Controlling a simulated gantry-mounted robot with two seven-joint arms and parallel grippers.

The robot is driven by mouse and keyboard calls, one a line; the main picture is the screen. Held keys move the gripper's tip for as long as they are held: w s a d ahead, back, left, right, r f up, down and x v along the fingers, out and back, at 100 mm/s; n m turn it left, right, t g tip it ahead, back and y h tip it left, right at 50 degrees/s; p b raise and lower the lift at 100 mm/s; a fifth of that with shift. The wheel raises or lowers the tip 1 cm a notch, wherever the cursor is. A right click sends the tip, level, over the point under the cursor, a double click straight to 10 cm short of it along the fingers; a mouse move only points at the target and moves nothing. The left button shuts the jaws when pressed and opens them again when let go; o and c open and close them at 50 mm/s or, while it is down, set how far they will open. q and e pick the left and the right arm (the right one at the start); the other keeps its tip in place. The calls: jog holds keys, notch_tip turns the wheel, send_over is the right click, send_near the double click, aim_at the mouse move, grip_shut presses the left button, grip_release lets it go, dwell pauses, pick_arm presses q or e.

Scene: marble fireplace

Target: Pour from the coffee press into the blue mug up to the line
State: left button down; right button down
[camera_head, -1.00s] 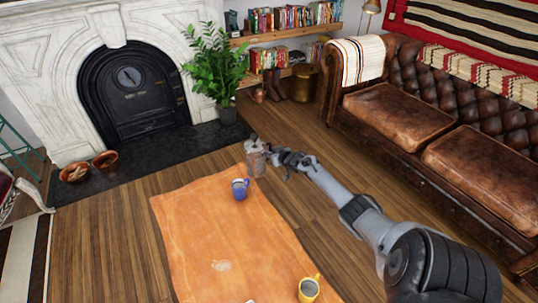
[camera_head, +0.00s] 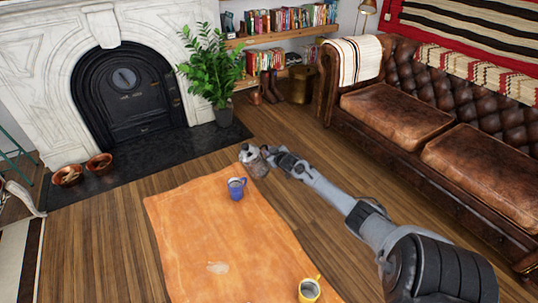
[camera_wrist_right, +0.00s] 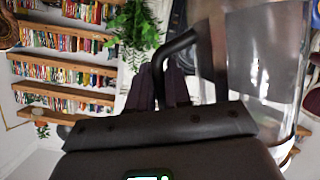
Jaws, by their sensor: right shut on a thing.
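The coffee press (camera_head: 252,161) is off the table near its far end, tilted with its top leaning left. My right gripper (camera_head: 273,157) is shut on it from the right. In the right wrist view, the gripper's dark fingers (camera_wrist_right: 160,88) are closed at the black handle, and the clear glass body of the coffee press (camera_wrist_right: 262,62) fills the right side. The blue mug (camera_head: 236,188) stands upright on the orange-topped table (camera_head: 200,225), just below and left of the press. Its fill line and any liquid in it are too small to tell. My left gripper is out of view.
A yellow mug (camera_head: 309,290) stands at the table's near right. A pale mark (camera_head: 217,267) lies on the tabletop, whose middle is otherwise bare. The leather sofa (camera_head: 440,130) is to the right, and a potted plant (camera_head: 214,75) and fireplace (camera_head: 125,90) are behind.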

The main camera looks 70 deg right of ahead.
jog(key=shift+w+a+f+b, duration=0.15)
jog(key=shift+f+b, duration=0.55)
jog(key=shift+f, duration=0.2)
jog(key=shift+a+r+n+h, duration=0.15)
jog(key=shift+r+n+h, duration=0.35)
jog(key=shift+r+n, duration=0.1)
jog(key=shift+b, duration=0.45)
jog(key=shift+w+a+f+n+b, duration=0.15)
jog(key=shift+f+n+b, duration=0.25)
jog(key=shift+b, duration=0.45)
jog(key=shift+w+a+r+n+h+b, duration=0.1)
jog(key=shift+a+r+n+h+b, duration=0.05)
jog(key=shift+r+n+h+b, duration=0.2)
jog(key=shift+w+a+r+n+g+h+p, duration=0.1)
jog(key=shift+a+r+n+g+h+p, duration=0.25)
jog(key=shift+p, duration=0.3)
jog(key=shift+w+a+r, duration=0.1)
jog(key=shift+a+r, duration=0.1)
jog(key=shift+r, duration=0.1)
jog(key=shift+w+a+r+n+p, duration=0.2)
jog(key=shift+r+n+p, duration=0.1)
jog(key=shift+n+p, duration=0.15)
jog(key=shift+f, duration=0.15)
jog(key=shift+d, duration=0.1)
jog(key=shift+s, duration=0.1)
